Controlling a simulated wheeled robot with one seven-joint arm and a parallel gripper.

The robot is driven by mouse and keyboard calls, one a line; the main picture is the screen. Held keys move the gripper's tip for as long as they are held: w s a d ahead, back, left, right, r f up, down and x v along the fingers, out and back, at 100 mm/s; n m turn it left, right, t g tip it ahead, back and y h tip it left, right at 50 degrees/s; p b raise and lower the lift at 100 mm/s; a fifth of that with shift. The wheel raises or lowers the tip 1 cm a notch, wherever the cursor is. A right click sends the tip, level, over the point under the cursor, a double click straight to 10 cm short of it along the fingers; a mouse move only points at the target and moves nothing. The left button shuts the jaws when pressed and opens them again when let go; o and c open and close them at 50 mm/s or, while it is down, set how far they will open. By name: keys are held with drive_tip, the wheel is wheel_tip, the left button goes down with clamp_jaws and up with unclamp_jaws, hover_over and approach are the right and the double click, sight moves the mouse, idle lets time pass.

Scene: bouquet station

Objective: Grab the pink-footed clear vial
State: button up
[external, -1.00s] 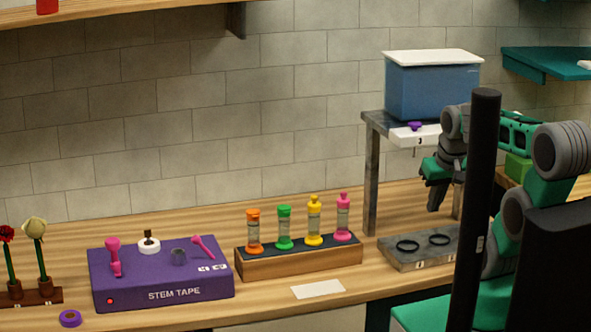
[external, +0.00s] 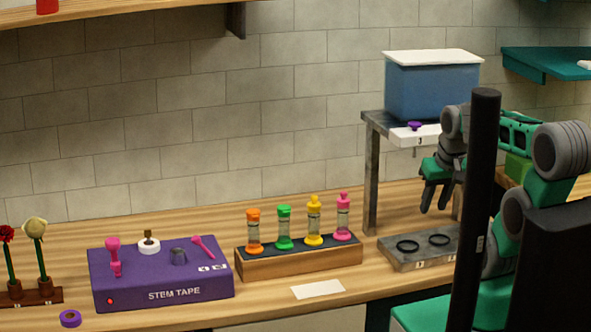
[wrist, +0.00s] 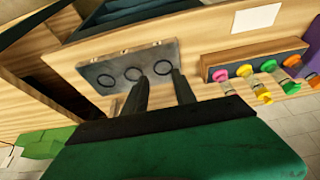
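The pink-footed clear vial (external: 343,219) stands upright at the right end of a wooden rack (external: 300,262), with a pink cap and a pink foot. It also shows in the wrist view (wrist: 244,72). Yellow, green and orange vials stand in a row to its left in the external view. My gripper (external: 432,210) is to the right of the rack, above the grey metal plate with rings, apart from the vial. Its two fingers (wrist: 162,98) are spread with nothing between them.
A grey plate (external: 415,262) with black rings lies right of the rack. A metal stand (external: 371,180) carries a blue bin (external: 432,88) behind it. A purple stem tape box (external: 160,275) is left of the rack. A white card (external: 318,289) lies in front.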

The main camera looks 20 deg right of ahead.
drive_tip(key=o, duration=0.4)
drive_tip(key=m+t+y+b, duration=0.2)
drive_tip(key=m+y+b, duration=0.9)
drive_tip(key=m, duration=1.3)
approach(343, 215)
wheel_tip(343, 215, down, 3)
drive_tip(key=w+a+p, duration=0.1)
drive_tip(key=w+p, duration=0.1)
drive_tip(key=w, duration=0.1)
drive_tip(key=shift+y, duration=0.4)
drive_tip(key=x, duration=0.7)
drive_tip(key=shift+s+a+r, duration=0.1)
drive_tip(key=shift+a+r, duration=0.15)
